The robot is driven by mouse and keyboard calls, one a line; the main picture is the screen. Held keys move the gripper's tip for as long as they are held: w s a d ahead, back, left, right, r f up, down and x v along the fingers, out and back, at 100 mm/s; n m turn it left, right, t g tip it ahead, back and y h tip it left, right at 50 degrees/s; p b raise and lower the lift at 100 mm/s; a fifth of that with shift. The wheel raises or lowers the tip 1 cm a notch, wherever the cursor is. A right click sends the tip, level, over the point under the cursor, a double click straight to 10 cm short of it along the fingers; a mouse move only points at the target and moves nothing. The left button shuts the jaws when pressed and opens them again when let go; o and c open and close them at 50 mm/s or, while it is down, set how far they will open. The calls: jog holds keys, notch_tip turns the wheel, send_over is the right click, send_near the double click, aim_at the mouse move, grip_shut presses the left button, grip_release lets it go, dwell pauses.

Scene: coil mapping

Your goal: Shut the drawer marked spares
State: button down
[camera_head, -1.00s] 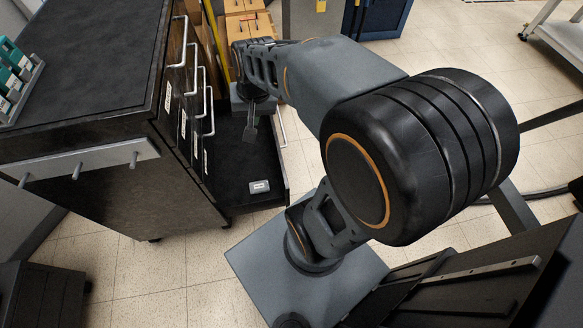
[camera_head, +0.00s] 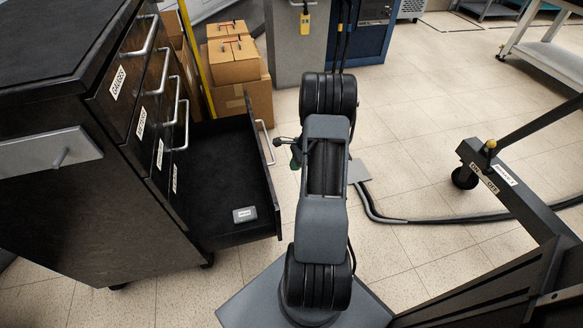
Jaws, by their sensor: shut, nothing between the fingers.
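A black cabinet stands at the left, and its lowest drawer (camera_head: 215,190) is pulled well out to the right. Its pale bar handle (camera_head: 264,142) is on the far side of its front. That front faces away from me, so any label on it is hidden. A small grey labelled block (camera_head: 244,215) lies inside near the front corner. What shows of my gripper (camera_head: 284,142) is a small dark part just right of the drawer front, shut and empty. The rest is hidden behind my arm. I cannot tell whether it touches the drawer.
The drawers above are closed, with labels such as gauges (camera_head: 118,83). Cardboard boxes (camera_head: 235,62) stand behind the open drawer. A black cable (camera_head: 400,218) lies on the floor at the right, near a dark wheeled frame (camera_head: 510,185). Floor between is clear.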

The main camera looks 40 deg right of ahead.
jog(key=w+a+f+b, duration=0.3)
jog(key=a+f, duration=0.3)
jog(key=shift+f, duration=0.35)
jog(key=shift+a, duration=0.15)
